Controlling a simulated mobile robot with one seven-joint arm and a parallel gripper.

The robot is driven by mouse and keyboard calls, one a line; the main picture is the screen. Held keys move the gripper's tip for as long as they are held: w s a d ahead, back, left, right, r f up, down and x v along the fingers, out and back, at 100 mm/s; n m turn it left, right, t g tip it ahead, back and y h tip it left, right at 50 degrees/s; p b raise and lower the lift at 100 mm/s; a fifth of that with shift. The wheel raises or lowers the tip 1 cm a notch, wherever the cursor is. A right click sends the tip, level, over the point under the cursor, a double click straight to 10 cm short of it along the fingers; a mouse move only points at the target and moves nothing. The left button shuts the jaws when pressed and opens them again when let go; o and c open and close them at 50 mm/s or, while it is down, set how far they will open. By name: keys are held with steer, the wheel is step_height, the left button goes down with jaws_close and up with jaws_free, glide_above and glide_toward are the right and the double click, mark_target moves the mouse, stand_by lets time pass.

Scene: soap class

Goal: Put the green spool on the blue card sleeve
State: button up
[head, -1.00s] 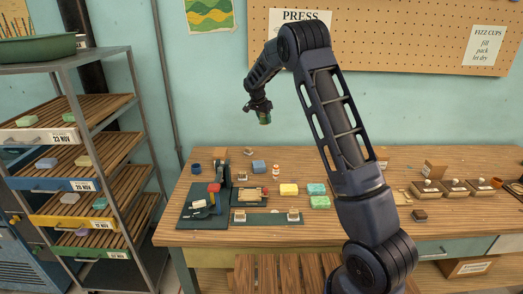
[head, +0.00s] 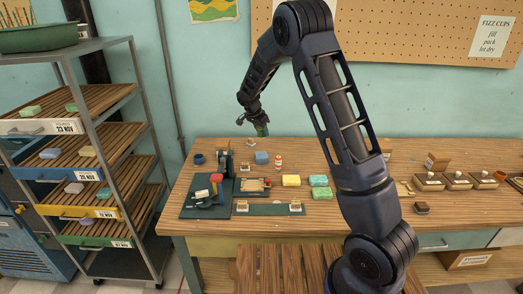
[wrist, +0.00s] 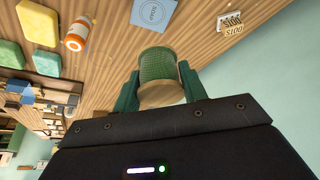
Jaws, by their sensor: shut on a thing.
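My gripper (head: 258,121) is shut on the green spool (wrist: 158,66), which sits between the two green fingers in the wrist view. The spool has green thread and a pale wooden end. In the head view the spool (head: 262,130) hangs under the gripper, above the back of the workbench. In the wrist view the sleeve (wrist: 153,12) shows a light blue face with a dark mark, beyond the spool at the top edge.
An orange bottle with a white cap (head: 278,162) stands right of the sleeve. Yellow (head: 291,180) and green soap bars (head: 319,181) lie nearer the front right. A dark press (head: 214,186) stands at the left. A small stamp block (head: 250,142) is behind the sleeve.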

mark_target(264, 154)
step_height(264, 154, down, 11)
steer(key=shift+r, duration=0.2)
stand_by(0.3)
steer(key=o, duration=1)
steer(key=shift+f, duration=0.15)
steer(key=shift+c, duration=0.2)
steer(key=v, duration=1.2)
steer(key=shift+r, duration=0.25)
